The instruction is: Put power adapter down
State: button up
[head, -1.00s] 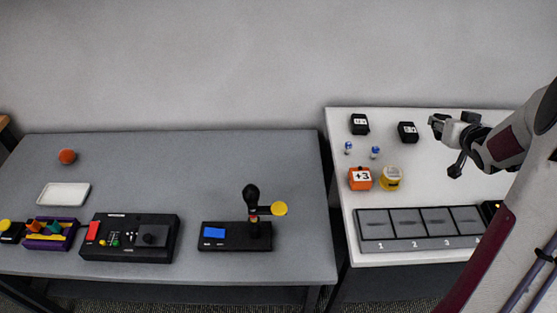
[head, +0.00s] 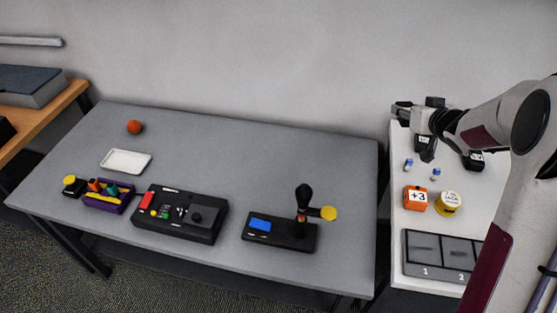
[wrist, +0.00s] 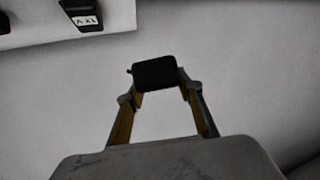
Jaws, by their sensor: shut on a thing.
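The power adapter (wrist: 155,74) is a small black block. In the wrist view it sits between the two fingertips of my gripper (wrist: 157,88), which is shut on it. In the head view my gripper (head: 402,110) is raised near the back left corner of the white table (head: 398,180). The held adapter is hard to make out there against the dark gripper parts. Another black adapter (head: 474,161) with a white label lies on the white table, partly behind my arm. A labelled black adapter also shows at the top left of the wrist view (wrist: 82,17).
An orange +3 block (head: 415,199), a yellow round item (head: 448,203) and two small blue-topped items stand on the white table. A numbered tray (head: 407,255) lies in front.

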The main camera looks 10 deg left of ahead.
jog(key=w+a+n+g+y, duration=0.1)
jog(key=a+n+y, duration=0.2)
jog(key=a, duration=1.5)
jog(key=n+g+y, duration=0.2)
jog(key=n, duration=0.1)
send_over(273, 167)
notch_tip(273, 167, down, 16)
jog(key=shift+r, duration=0.1)
jog(key=shift+f, duration=3.1)
jog(key=shift+f, duration=0.1)
jog(key=shift+f, duration=1.8)
jog(key=shift+f, duration=0.1)
